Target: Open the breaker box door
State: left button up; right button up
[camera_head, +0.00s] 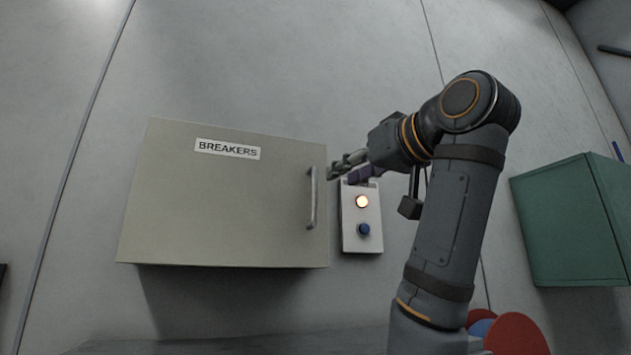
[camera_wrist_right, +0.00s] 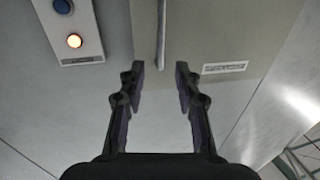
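The breaker box (camera_head: 215,205) is a beige box on the wall, with a "BREAKERS" label on its shut door. Its vertical metal handle (camera_head: 312,198) is at the door's right edge. My right gripper (camera_head: 338,171) comes in from the right, close to the handle in the head view. In the right wrist view my right gripper (camera_wrist_right: 160,72) has its two fingers apart with nothing between the tips. The handle (camera_wrist_right: 161,35) shows just beyond the gap, roughly in line with it; contact cannot be told. My left gripper is not in view.
A pale control panel (camera_head: 362,240) with a lit orange button (camera_head: 362,201) and a blue button (camera_head: 364,229) is right of the box, close by my gripper. A green box (camera_head: 572,222) is at the far right. Bare wall lies left of the breaker box.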

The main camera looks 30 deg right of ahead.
aim_at(316, 192)
jog(key=w+p, duration=0.6)
jog(key=w, duration=0.1)
jog(key=shift+w+d, duration=0.1)
jog(key=shift+w, duration=0.05)
jog(key=w, duration=0.2)
jog(key=w+p, duration=0.1)
jog(key=w, duration=0.1)
jog(key=shift+f, duration=0.25)
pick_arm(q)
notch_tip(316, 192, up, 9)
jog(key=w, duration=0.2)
pick_arm(e)
jog(key=shift+s, duration=0.1)
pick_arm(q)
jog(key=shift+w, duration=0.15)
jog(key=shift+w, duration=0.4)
pick_arm(e)
grip_shut()
